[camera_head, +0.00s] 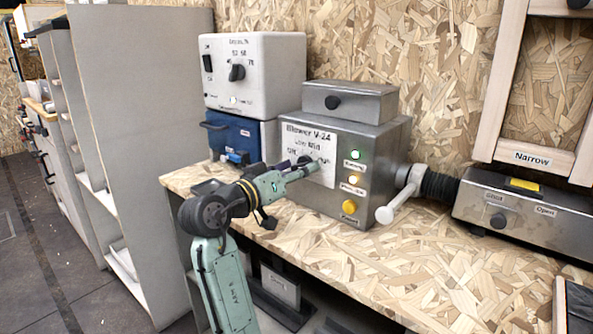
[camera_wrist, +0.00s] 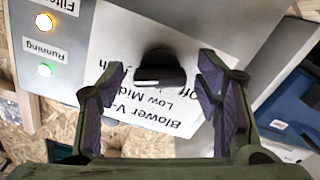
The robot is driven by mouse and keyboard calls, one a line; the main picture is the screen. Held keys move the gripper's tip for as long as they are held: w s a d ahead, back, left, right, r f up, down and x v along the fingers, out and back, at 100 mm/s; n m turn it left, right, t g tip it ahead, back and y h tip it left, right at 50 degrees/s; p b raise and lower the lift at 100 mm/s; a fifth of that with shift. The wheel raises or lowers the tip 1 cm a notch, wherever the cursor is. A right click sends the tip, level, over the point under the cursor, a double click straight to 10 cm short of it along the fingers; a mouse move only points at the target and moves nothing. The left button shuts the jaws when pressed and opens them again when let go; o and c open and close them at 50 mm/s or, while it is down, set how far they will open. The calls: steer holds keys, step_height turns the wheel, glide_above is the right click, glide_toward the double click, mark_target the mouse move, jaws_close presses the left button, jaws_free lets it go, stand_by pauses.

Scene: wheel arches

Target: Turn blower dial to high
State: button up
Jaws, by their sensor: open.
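The blower box (camera_head: 318,202) is a grey metal unit on the bench, with a white label reading "Blower V-24", "Low" and "Mid". Its black dial (camera_wrist: 160,66) shows in the wrist view, where the label is upside down. A pale mark is on the dial's lower edge; I cannot tell which setting it points to. My gripper (camera_wrist: 163,70) is open, with one purple-padded finger on each side of the dial in that view. I see no contact. In the head view, my gripper (camera_head: 306,167) is at the label and hides the dial.
A lit green lamp (camera_head: 355,155), a lit amber lamp (camera_head: 355,180) and a yellow button (camera_head: 349,206) are right of the label. A white lever (camera_head: 397,203) sticks out at the box's right. A white unit with a knob (camera_head: 237,72) stands behind left. The front bench is clear.

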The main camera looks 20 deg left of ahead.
steer(key=v, duration=1.2)
stand_by(0.4)
